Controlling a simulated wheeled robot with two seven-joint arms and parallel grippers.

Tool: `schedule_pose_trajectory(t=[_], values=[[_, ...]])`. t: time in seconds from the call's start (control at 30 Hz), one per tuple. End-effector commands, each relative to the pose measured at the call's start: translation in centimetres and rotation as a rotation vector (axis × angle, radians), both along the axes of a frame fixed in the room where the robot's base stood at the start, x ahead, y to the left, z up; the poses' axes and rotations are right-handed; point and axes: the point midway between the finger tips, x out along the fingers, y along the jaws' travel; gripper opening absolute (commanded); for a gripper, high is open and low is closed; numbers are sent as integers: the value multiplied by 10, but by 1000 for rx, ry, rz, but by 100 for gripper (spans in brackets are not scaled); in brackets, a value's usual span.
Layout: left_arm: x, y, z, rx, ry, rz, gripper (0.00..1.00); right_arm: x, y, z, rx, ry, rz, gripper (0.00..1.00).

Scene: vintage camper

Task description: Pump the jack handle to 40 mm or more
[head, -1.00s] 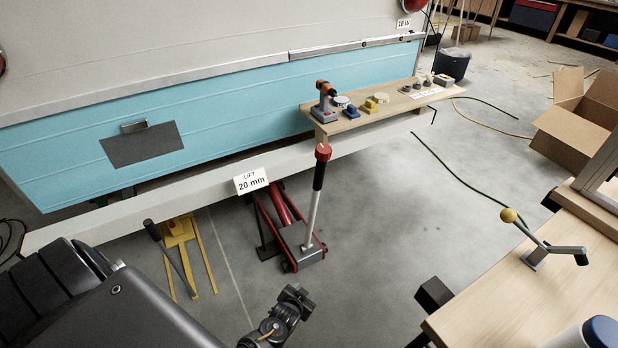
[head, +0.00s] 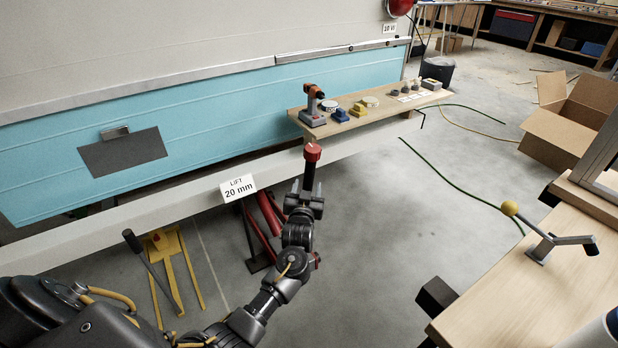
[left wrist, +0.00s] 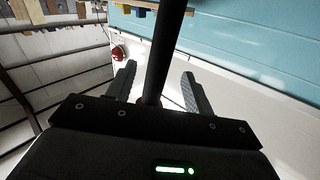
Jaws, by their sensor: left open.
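The jack handle's red knob (head: 312,152) rises above my left gripper (head: 307,190) in the head view, and the handle leans slightly. The dark handle (left wrist: 165,45) also crosses between the two fingers of my left gripper (left wrist: 158,75) in the left wrist view. The fingers are open, one on each side of it, with gaps showing. The red jack (head: 267,215) stands on the floor under the camper's edge, largely hidden behind my arm. My right gripper is not in view.
A wooden shelf (head: 375,112) with several small items runs just beyond the handle. A workbench (head: 510,290) with a yellow-knobbed lever (head: 510,208) fills the lower right.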

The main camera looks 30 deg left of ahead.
Motion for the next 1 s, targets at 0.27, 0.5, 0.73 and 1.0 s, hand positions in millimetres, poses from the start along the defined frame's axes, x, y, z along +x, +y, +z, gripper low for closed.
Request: schedule_pose_trajectory(t=[0.27, 0.5, 0.73, 1.0], values=[[43, 17, -1, 2, 2, 0, 52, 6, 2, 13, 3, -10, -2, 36], [57, 22, -1, 1, 1, -1, 52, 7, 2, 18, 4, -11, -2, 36], [57, 22, -1, 1, 1, -1, 52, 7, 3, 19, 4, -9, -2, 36], [57, 22, -1, 1, 1, -1, 19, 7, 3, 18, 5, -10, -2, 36]])
